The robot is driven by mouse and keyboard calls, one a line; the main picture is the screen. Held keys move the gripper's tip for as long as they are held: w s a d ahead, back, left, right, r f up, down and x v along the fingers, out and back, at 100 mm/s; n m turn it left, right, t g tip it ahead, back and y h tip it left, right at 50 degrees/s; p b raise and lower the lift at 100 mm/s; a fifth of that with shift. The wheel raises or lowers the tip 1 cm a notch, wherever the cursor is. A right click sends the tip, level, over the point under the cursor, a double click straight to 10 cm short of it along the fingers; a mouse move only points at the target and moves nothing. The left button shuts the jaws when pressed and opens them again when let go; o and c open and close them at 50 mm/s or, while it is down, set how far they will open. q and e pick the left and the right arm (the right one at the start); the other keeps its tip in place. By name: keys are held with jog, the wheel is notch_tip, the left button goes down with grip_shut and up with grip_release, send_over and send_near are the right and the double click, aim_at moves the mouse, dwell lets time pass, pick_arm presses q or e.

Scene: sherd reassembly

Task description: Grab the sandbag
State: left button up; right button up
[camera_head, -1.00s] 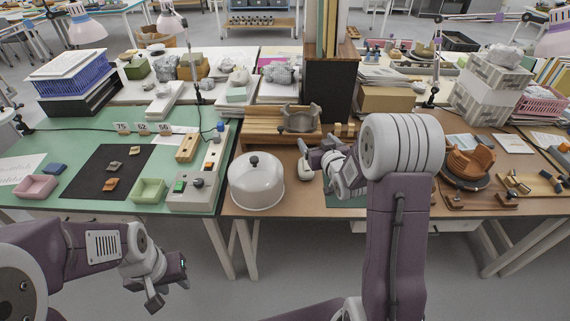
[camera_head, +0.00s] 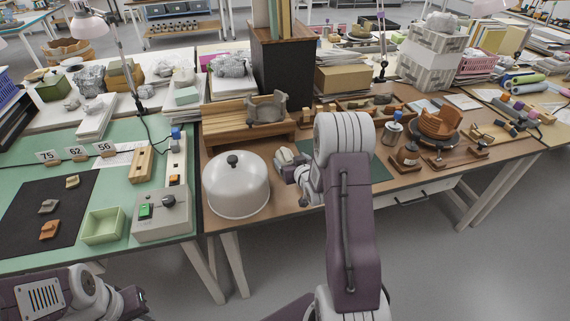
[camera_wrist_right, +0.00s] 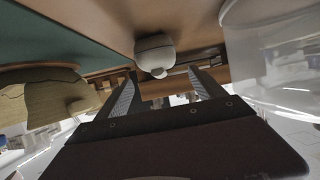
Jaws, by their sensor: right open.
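A small pale rounded object, which looks like the sandbag (camera_head: 286,155), lies on the brown table right of the white dome cover (camera_head: 236,188). In the right wrist view the sandbag (camera_wrist_right: 155,54) is ahead of the jaws, near the middle. My right gripper (camera_wrist_right: 162,90) is open, its fingers apart with nothing gripped between them. In the head view the right gripper (camera_head: 290,176) is beside the sandbag, partly hidden by its own wrist. My left gripper (camera_head: 135,302) is low at the left, partly cut off; its jaws are unclear.
The dome (camera_wrist_right: 275,45) stands close on the right in the wrist view, and a tan, cracked-looking rounded piece (camera_wrist_right: 45,97) on the left. Behind is a wooden stand (camera_head: 225,128) with a grey vessel (camera_head: 266,107). My right arm hides part of the green mat (camera_head: 380,173).

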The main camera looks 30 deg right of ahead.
aim_at(284, 151)
jog(key=x, duration=0.9)
jog(key=shift+w+r+b, duration=0.1)
jog(key=shift+w+b, duration=0.05)
jog(key=shift+b, duration=0.2)
jog(key=shift+r, duration=0.1)
jog(key=shift+c, duration=1.2)
grip_shut()
